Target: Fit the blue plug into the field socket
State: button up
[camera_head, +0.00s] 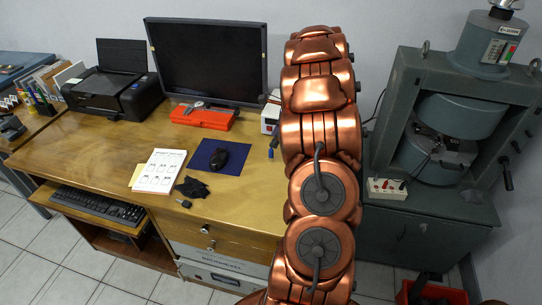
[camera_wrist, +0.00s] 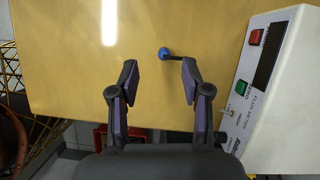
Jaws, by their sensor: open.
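The blue plug (camera_wrist: 164,54) is on the wooden desk in the wrist view, with a short dark stem pointing right. In the head view a small blue piece (camera_head: 271,153), apparently the same plug, shows beside my arm. My gripper (camera_wrist: 158,78) is open and empty. The plug is just beyond its fingertips in the picture, and the stem's end lies near the right fingertip. My arm hides the gripper in the head view. A white instrument box (camera_wrist: 268,95) with green and red buttons stands to the right. I cannot tell which opening is the field socket.
The grey magnet frame (camera_head: 390,110) stands right of the desk, with a white socket strip (camera_head: 387,188) on its base. A monitor (camera_head: 207,60), red case (camera_head: 203,118), mouse pad (camera_head: 205,165) and papers (camera_head: 158,171) occupy the desk. Its front left is clear.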

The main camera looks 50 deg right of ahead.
aim_at(271, 150)
jog(key=shift+s+d+f+p+x, duration=0.15)
jog(key=shift+p+x, duration=0.1)
jog(key=shift+x, duration=0.9)
jog(key=shift+d+p+x, duration=0.15)
jog(key=shift+p+x, duration=0.1)
jog(key=shift+x, duration=0.95)
jog(key=shift+s+d+f+p+x, duration=0.1)
jog(key=shift+d+p+x, duration=0.15)
jog(key=shift+x, duration=0.9)
jog(key=shift+r, duration=0.1)
grip_shut()
